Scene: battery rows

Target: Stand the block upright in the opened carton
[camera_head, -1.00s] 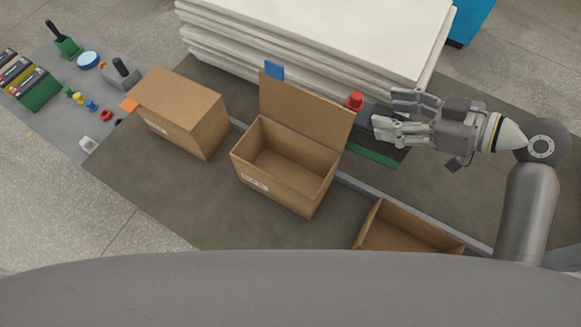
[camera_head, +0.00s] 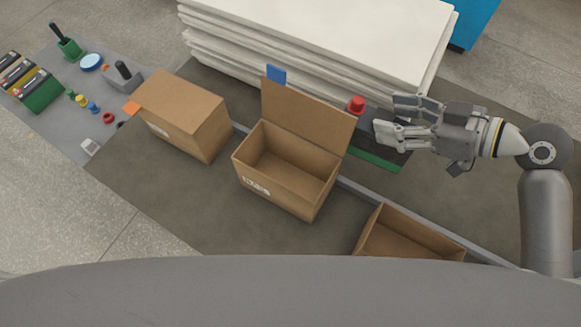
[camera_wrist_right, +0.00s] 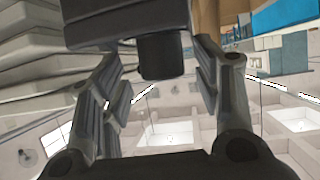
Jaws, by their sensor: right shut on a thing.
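The block (camera_head: 370,116) is a dark battery-like box with a red knob on top and a green strip low on its near side. My right gripper (camera_head: 392,122) comes in from the right and is shut on it; the fingers hide part of it. In the right wrist view the block (camera_wrist_right: 130,22) fills the top between my fingers, with a black stub pointing down. The opened carton (camera_head: 262,190) stands left of the block, empty, its lid raised at the back. The block is outside the carton. Whether it touches the surface below is unclear. My left gripper is out of view.
A closed carton (camera_head: 182,105) stands left of the open one. Another open box (camera_head: 410,232) is at the front right. A tall white stack (camera_head: 320,35) rises behind. Small items and green-based batteries (camera_head: 42,92) sit at the far left. A blue tab (camera_head: 276,74) stands by the raised lid.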

